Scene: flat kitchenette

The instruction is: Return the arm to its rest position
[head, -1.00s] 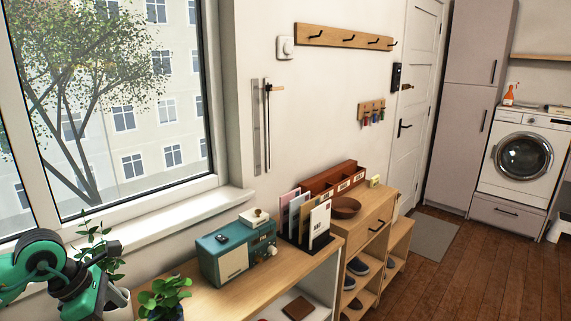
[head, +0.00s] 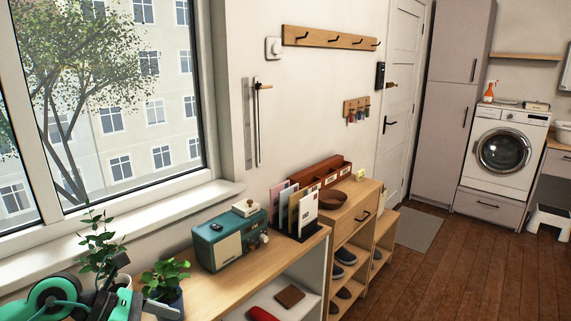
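My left arm (head: 52,298), green and black, shows at the lower left corner of the head view. It is in front of the window sill and beside the potted plants. Its dark end, with my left gripper (head: 122,262), is near the plants and partly cut off by the lower edge. I cannot make out whether its fingers are apart, and I see nothing clearly held. My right arm and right gripper are not in view.
A leafy plant (head: 161,276) and a taller plant (head: 98,240) stand close to my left arm.

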